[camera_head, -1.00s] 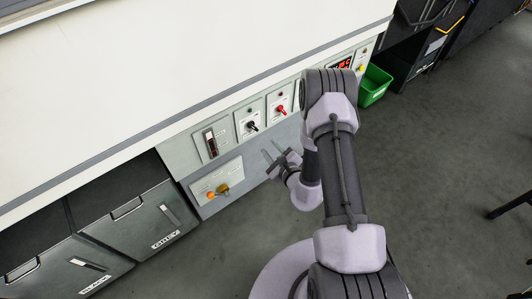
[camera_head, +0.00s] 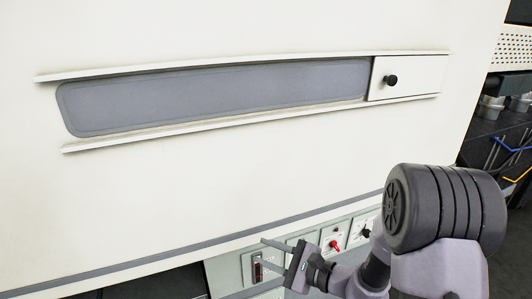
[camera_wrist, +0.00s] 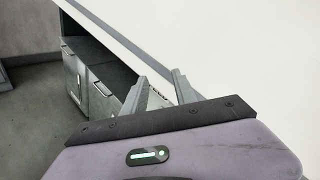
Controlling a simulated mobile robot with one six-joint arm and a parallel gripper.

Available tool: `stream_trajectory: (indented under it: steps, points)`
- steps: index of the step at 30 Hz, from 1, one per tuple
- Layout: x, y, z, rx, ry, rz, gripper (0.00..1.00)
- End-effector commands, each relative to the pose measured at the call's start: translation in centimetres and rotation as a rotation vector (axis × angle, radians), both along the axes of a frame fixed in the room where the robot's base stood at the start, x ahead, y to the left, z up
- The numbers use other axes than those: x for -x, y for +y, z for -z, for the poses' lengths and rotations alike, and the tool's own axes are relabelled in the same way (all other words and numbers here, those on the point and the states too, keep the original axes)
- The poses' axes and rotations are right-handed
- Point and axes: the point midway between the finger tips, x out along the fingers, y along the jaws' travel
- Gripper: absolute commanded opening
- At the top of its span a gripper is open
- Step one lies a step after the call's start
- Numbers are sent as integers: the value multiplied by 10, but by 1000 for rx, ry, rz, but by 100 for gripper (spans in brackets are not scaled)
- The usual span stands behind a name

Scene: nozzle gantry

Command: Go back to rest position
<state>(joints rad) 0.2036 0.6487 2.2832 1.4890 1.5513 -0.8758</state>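My gripper (camera_head: 262,252) is open and empty. In the head view it is at the lower middle, with its two fingers pointing left, in front of the switch panel under the white bench top. In the wrist view its two grey fingers (camera_wrist: 160,78) stand apart with nothing between them, and the white bench lies close beyond them. My arm fills the lower right of the head view and hides part of the panel.
The white bench top (camera_head: 250,185) has a long grey recess (camera_head: 215,95) with a black-knobbed sliding cover (camera_head: 420,75). Below its edge are a red switch (camera_head: 335,244) and other controls. Dark cabinets (camera_wrist: 103,88) show in the wrist view, with open floor (camera_wrist: 30,125) to their left.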

Motion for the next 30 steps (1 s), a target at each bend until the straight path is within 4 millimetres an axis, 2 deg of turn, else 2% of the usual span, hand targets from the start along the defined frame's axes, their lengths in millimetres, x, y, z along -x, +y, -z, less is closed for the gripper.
stream_trajectory:
  steps: [1,2,3,4,6,8,9,12,16,20,30]
  points:
    - [29,22,-37,66,-44,-142,34]
    - [54,34,-54,126,-61,-242,34]
    - [90,44,-71,228,-86,-365,34]
    - [116,47,-80,315,-105,-448,34]
    - [169,38,-91,550,-154,-593,34]
    - [203,17,-94,773,-204,-664,34]
    - [218,0,-96,917,-238,-684,34]
    - [237,-43,-105,1225,-324,-664,34]
    - [243,-77,-121,1454,-398,-600,34]
    - [244,-87,-125,1515,-416,-576,34]
    - [243,-87,-125,1511,-414,-578,34]
